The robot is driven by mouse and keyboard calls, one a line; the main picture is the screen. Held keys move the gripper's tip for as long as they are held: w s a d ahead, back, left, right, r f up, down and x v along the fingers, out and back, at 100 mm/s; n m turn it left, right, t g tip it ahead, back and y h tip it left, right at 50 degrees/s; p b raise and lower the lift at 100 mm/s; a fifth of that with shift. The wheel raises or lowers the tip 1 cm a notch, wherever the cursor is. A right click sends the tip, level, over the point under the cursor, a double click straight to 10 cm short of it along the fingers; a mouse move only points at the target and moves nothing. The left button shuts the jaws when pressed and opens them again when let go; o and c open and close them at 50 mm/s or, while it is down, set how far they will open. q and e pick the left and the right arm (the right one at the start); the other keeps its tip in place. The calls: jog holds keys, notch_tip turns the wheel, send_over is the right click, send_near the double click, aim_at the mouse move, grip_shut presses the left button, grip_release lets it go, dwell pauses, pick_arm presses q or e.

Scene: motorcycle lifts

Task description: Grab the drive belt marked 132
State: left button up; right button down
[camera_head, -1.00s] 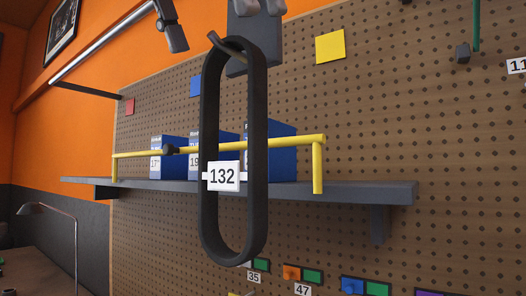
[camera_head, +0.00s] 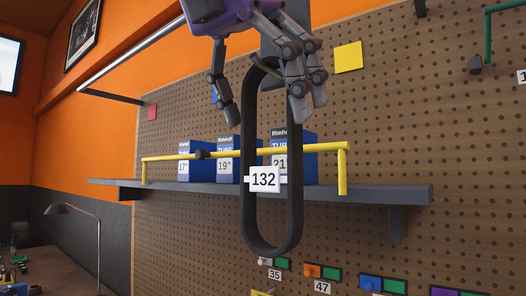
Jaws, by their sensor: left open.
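The drive belt (camera_head: 250,215) is a long black loop hanging upright in front of the pegboard. A white tag (camera_head: 264,179) reading 132 sits across its middle. My left gripper (camera_head: 268,112) is open at the belt's upper end, in front of it in the picture. One finger is left of the belt and the other fingers overlap its upper right side. The gripper covers part of the belt's top; I cannot tell whether it touches the belt. My right gripper is not in view.
A grey shelf (camera_head: 370,192) with a yellow rail (camera_head: 325,148) runs behind the belt and holds blue tube boxes (camera_head: 228,160). A green hook (camera_head: 488,35) is at the upper right. A desk lamp (camera_head: 75,211) stands at the lower left.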

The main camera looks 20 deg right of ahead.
pick_arm(q)
jog(key=shift+d, duration=0.45)
jog(key=shift+c, duration=0.8)
jog(key=shift+w+f, duration=0.1)
jog(key=shift+w, duration=0.05)
jog(key=shift+c, duration=1.4)
jog(key=shift+a, duration=0.2)
jog(key=c, duration=0.8)
jog(key=shift+d, duration=0.1)
jog(key=c, duration=0.6)
